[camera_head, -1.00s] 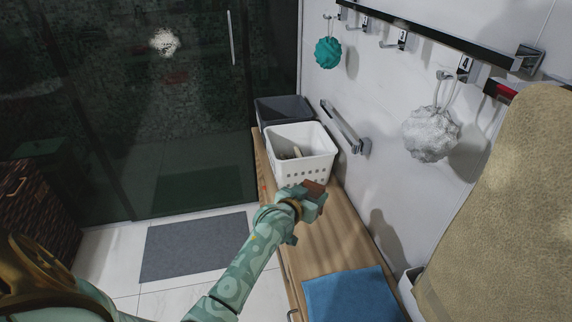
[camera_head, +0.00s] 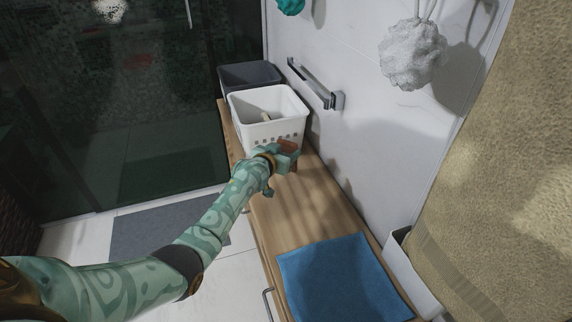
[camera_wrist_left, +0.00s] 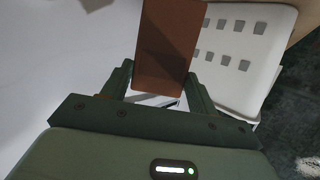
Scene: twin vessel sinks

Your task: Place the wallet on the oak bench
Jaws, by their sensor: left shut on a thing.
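The wallet (camera_wrist_left: 168,42) is a flat brown piece held between the fingers of my left gripper (camera_wrist_left: 160,92). In the head view the wallet (camera_head: 288,146) shows as a small brown patch at the tip of my left gripper (camera_head: 284,160). My left gripper is shut on it, over the oak bench (camera_head: 290,215), just in front of the white basket. I cannot tell whether the wallet touches the bench. The gripper hides part of the wallet in the head view. My right gripper is not in view.
The perforated white basket (camera_head: 262,128) stands behind my gripper, with a dark grey bin (camera_head: 248,74) beyond it. A blue towel (camera_head: 340,280) lies on the near bench. Between them the wood is bare. A metal wall bar (camera_head: 315,85) and a hanging beige towel (camera_head: 500,190) are at the right.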

